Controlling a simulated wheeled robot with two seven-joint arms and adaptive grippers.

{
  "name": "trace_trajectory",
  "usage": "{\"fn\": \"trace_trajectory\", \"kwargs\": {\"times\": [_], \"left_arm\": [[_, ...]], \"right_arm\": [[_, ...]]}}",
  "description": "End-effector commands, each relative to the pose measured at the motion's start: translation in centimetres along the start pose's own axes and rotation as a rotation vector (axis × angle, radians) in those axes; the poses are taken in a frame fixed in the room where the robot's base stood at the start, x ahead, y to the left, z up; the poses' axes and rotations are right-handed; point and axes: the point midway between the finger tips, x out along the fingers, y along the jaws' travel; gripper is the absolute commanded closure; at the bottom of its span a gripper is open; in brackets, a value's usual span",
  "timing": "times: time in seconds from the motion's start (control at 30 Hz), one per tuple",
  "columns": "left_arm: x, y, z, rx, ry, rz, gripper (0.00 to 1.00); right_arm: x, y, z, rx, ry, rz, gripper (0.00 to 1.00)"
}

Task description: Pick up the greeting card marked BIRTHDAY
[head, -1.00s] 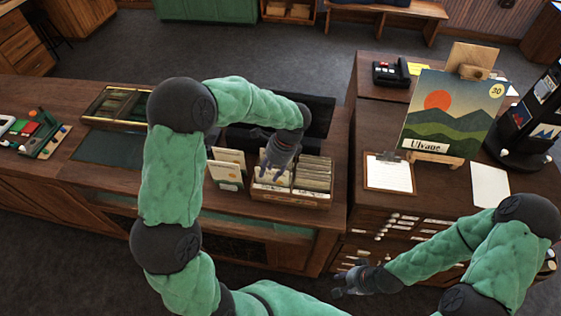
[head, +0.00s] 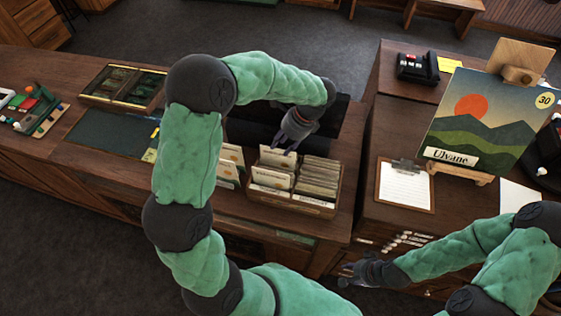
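A wooden box (head: 292,204) of upright cards stands on the counter, its cards in two rows. Pale cards (head: 272,180) fill the left row and a denser stack of cards (head: 319,172) fills the right row. The lettering is too small to read, so I cannot tell which card is marked BIRTHDAY. My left gripper (head: 283,148) points down at the back of the left row, fingers apart and no card visible between them. Whether it touches a card is unclear. My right gripper (head: 342,275) is low in front of the counter, fingers apart and empty.
More cards (head: 230,163) stand just left of the box, partly behind my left arm. A dark tray-like object (head: 250,130) lies behind the box. A clipboard (head: 405,186) and a landscape picture (head: 480,125) on an easel are to the right.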

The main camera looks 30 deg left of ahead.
Motion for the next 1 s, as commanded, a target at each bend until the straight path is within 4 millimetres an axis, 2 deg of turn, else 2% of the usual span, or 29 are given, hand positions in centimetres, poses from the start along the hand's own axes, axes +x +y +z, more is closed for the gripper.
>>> {"fn": "trace_trajectory", "kwargs": {"times": [0.27, 0.57, 0.8, 1.0], "left_arm": [[0.7, 0.0, -0.2, 0.000, 0.000, 0.001, 0.61], [3.5, 0.0, -0.2, 0.001, 0.000, 0.003, 0.61], [6.8, 0.1, -0.3, 0.000, 0.000, 0.003, 0.61], [7.9, 0.1, -0.4, 0.000, 0.001, 0.001, 0.61]], "right_arm": [[0.4, 0.1, 0.0, 0.000, 0.000, 0.000, 0.63], [0.4, 0.1, 0.0, 0.000, 0.000, 0.000, 0.63], [0.3, 0.1, 0.0, 0.000, 0.000, 0.000, 0.63], [0.3, 0.1, 0.0, 0.000, 0.000, 0.000, 0.63]]}}
